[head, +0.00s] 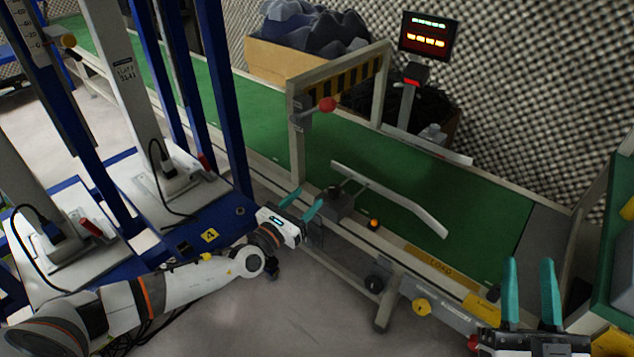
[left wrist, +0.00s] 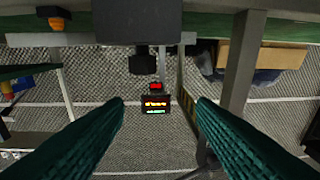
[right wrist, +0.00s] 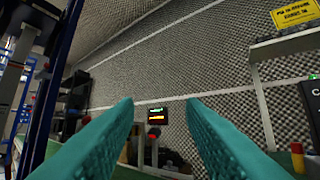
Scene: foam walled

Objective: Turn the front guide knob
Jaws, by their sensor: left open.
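The pale guide rail (head: 390,198) runs to the right from there. I cannot tell which knob is the front guide one. In the left wrist view a dark block (left wrist: 137,22) shows at the top, beyond the open fingers (left wrist: 161,101). My right gripper (head: 529,262) is open, empty and raised at the lower right.
A frame with a red ball (head: 327,104) spans the conveyor (head: 480,215). A lit display (head: 428,37) stands behind.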

